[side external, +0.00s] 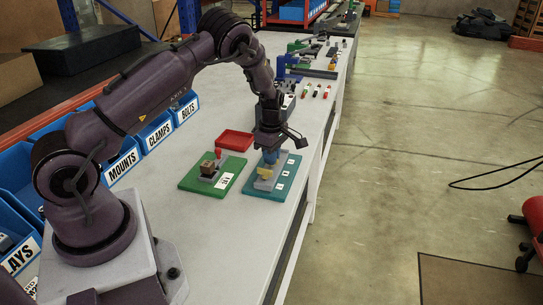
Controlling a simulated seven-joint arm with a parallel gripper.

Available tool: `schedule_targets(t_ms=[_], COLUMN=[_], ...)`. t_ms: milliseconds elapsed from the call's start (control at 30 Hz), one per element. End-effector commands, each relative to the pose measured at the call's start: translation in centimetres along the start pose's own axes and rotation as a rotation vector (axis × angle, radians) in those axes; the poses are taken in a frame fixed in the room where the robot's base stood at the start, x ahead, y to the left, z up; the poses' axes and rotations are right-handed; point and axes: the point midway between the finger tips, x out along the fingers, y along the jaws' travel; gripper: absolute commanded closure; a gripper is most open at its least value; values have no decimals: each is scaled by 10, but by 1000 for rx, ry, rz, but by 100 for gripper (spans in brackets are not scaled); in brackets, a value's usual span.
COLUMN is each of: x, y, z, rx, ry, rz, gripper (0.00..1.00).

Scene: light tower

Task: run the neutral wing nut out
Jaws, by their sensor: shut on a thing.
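A teal board (286,185) lies near the right edge of the bench, with white labels along its right side. A grey block (280,172) stands on it with a yellow part (264,174) at its front. My gripper (270,155) points straight down over the rear of this block. It is shut on a small blue part (271,156), apparently the neutral wing nut. The part's wings and thread are too small to make out, and I cannot tell whether it still touches the block.
A green board (226,167) with a brown block (207,167) and a red part (218,153) lies just left. A red tray (235,140) sits behind it. Blue labelled bins (122,165) line the left edge. Small parts (316,91) lie farther back.

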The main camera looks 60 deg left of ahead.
Motion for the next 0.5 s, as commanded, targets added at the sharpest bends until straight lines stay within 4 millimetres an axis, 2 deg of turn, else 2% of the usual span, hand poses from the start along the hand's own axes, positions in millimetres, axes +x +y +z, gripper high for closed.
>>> schedule_targets(t_ms=[200, 500], x=[5, 5], y=[0, 0], z=[3, 4], rx=[-107, -168], ry=[-2, -4], rz=[2, 1], gripper=[100, 100])
